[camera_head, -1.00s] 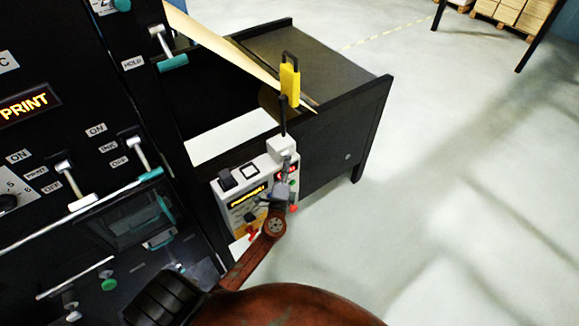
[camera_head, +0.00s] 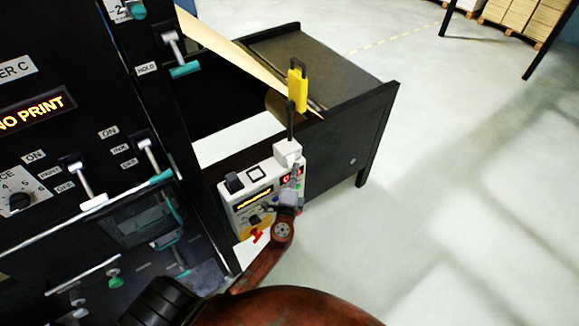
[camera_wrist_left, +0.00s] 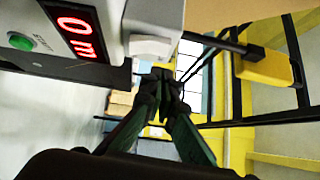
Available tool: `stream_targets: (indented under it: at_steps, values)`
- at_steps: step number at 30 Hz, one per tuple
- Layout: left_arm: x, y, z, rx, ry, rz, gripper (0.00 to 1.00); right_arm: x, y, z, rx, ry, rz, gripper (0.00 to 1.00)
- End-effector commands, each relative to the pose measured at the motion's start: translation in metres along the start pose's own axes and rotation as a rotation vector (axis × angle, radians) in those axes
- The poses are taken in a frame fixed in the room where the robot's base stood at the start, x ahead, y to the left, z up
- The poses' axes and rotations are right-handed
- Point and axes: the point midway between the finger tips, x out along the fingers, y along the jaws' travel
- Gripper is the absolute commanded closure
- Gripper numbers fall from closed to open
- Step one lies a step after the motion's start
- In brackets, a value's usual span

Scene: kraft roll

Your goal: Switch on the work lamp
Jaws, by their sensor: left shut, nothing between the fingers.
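A yellow head (camera_head: 297,84) on a black stem, probably the work lamp, rises from a white block (camera_head: 287,151) on top of a white control box (camera_head: 262,187). The yellow head also shows in the left wrist view (camera_wrist_left: 268,70). I cannot tell whether it is lit. My left gripper (camera_head: 296,170) is shut and empty, in front of the box's right side, covering part of its face. In the left wrist view its fingertips (camera_wrist_left: 163,76) are close below the white block (camera_wrist_left: 152,46); I cannot tell whether they touch. My right gripper is out of view.
A black machine with levers (camera_head: 85,185) fills the left. A dark table (camera_head: 330,70) stands behind.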

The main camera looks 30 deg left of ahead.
Motion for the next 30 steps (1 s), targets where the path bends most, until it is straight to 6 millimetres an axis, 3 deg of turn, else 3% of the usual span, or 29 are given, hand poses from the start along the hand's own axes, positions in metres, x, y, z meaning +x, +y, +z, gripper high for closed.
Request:
stream_targets:
  at_steps: [2,9,15,21,30]
  values:
    - [-0.011,-0.005,-0.016,-0.005,0.003,0.0,1.0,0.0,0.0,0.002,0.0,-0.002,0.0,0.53]
    - [-0.067,-0.01,-0.008,-0.003,-0.002,0.001,1.0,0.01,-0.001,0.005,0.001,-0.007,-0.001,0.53]
    - [-0.097,-0.015,-0.007,-0.001,-0.004,0.0,1.0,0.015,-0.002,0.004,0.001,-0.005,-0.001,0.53]
    - [-0.107,-0.018,-0.007,0.0,-0.003,-0.001,1.0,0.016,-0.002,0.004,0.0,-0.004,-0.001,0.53]
    - [-0.107,-0.019,-0.008,0.0,-0.002,-0.001,1.0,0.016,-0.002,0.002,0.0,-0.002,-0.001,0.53]
